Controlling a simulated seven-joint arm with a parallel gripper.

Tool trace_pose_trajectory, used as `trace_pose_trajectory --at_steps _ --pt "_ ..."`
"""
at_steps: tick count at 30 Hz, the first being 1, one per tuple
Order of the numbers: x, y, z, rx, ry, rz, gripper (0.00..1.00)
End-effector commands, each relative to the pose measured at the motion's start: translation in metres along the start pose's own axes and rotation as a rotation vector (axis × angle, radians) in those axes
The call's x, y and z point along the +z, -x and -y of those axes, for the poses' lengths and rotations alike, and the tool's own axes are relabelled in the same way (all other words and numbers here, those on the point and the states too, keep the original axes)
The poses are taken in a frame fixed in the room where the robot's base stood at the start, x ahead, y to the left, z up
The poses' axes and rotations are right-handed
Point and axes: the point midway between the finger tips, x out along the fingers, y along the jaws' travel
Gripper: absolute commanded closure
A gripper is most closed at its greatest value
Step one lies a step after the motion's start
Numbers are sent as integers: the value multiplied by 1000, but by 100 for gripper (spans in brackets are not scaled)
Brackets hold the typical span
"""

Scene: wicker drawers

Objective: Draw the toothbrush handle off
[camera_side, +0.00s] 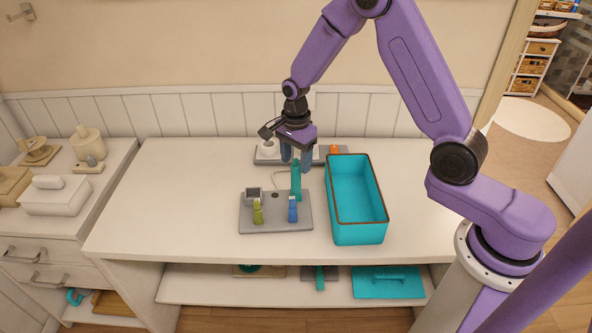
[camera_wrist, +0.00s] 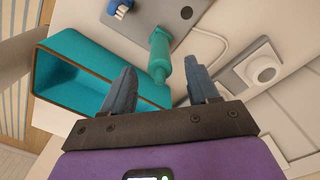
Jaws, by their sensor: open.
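The teal toothbrush handle (camera_side: 296,181) stands upright on the grey charging base (camera_side: 277,222), and it also shows in the wrist view (camera_wrist: 160,52). My gripper (camera_side: 296,161) is open and points down at the handle's top. In the wrist view its two blue-grey fingers (camera_wrist: 161,68) appear on either side of the handle's upper part, with a gap to each side. The base also carries an olive-green brush head (camera_side: 258,212), a blue brush head (camera_side: 292,210) and a small grey cup (camera_side: 254,196).
A deep teal bin (camera_side: 358,232) stands close to the right of the base. A thin white cord runs from the base. The table's left part is clear.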

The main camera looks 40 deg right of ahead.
Motion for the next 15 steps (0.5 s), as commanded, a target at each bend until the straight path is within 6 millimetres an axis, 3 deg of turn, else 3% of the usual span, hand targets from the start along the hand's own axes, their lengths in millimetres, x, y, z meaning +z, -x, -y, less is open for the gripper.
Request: trace_pose_trajectory --at_steps 6,15 --pt "0 -30 -1 3 0 0 40" --pt "0 -43 0 -1 -1 0 40"
